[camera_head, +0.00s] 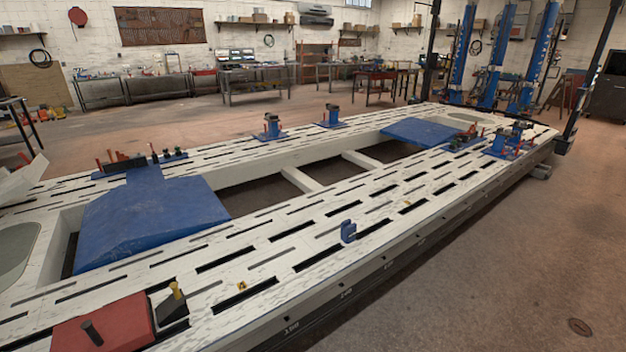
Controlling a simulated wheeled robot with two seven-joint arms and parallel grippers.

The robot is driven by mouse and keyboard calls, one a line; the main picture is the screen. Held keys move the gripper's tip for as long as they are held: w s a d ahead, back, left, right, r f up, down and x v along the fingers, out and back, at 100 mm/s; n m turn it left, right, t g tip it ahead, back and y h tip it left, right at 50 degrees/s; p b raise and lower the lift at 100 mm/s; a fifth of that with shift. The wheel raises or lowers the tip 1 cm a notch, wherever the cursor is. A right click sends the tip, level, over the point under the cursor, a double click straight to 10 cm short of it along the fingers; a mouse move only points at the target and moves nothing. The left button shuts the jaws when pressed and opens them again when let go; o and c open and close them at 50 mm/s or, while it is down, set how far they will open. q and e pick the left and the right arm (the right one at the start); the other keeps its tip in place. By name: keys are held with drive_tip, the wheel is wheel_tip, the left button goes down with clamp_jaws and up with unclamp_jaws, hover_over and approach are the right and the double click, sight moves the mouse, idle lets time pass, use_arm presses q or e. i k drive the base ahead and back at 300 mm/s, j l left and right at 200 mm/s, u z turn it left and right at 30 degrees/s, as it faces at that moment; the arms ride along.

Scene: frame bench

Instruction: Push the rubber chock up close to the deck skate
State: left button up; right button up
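A red, flat, block-like thing with a dark upright peg, which looks like the deck skate (120,317), lies on the near left end of the white slotted deck. Just right of it is a black wedge with a yellow knob on top, which looks like the rubber chock (170,309). The chock stands close beside the skate's right edge. I cannot tell whether they touch, or whether a narrow gap lies between them. Neither of my grippers is in view.
The slotted white deck (215,287) is mostly clear to the right of the chock. A blue ramp (150,215) lies behind, by an open gap in the deck.

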sight(174, 308)
drive_tip(key=k+u, duration=0.1)
drive_tip(key=u, duration=1.1)
